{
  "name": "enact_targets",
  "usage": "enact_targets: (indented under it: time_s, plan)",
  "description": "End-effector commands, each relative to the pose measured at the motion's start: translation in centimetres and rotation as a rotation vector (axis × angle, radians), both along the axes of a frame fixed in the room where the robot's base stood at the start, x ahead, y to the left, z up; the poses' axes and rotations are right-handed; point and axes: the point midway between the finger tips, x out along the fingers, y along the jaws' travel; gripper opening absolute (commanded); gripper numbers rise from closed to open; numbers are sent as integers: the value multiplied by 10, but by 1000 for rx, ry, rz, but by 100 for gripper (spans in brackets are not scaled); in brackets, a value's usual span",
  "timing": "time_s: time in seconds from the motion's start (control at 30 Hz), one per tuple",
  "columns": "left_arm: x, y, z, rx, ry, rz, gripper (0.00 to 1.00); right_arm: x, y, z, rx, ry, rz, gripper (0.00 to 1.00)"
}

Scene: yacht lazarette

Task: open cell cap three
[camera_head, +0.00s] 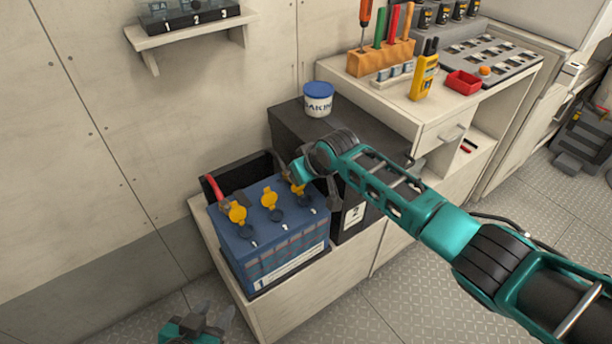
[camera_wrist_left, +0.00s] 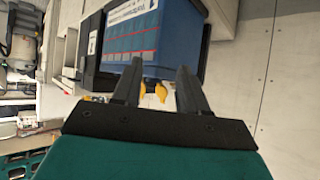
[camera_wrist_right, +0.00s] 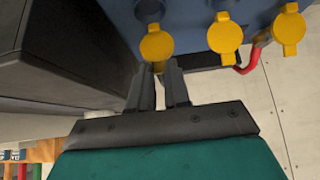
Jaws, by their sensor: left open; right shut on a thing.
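The blue battery (camera_head: 275,235) stands on a low bench with a row of yellow caps on top. Cap one (camera_head: 237,212) is at the left and cap two (camera_head: 269,199) in the middle, each with a dark round spot in front. Cap three (camera_head: 297,188) is at the right, partly hidden by my right gripper. In the right wrist view cap three (camera_wrist_right: 157,45) is at my right fingertips (camera_wrist_right: 161,70), which are shut on its tab. My left gripper (camera_head: 212,316) is open and empty, low at the left of the bench. The left wrist view shows its fingers (camera_wrist_left: 157,75) apart, caps beyond.
A dark box (camera_head: 290,125) beside the battery carries a blue-lidded jar (camera_head: 318,100). A red cable (camera_head: 214,188) runs behind cap one. A counter at the right holds tools, a yellow meter (camera_head: 424,76) and a red tray (camera_head: 463,82). A wall shelf (camera_head: 190,30) is above left.

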Motion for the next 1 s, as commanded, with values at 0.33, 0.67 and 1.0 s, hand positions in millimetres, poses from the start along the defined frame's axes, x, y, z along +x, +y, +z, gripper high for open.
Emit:
enact_targets:
  time_s: [0.33,0.67,1.0]
  plan:
    - [6,-12,-24,-24,3,-15,43,10,9,-6,-111,158,0,0]
    - [11,-24,-31,-46,4,-33,43,16,13,-6,-169,234,0,0]
    - [17,-28,-28,-49,-7,-46,43,17,14,-5,-193,270,0,0]
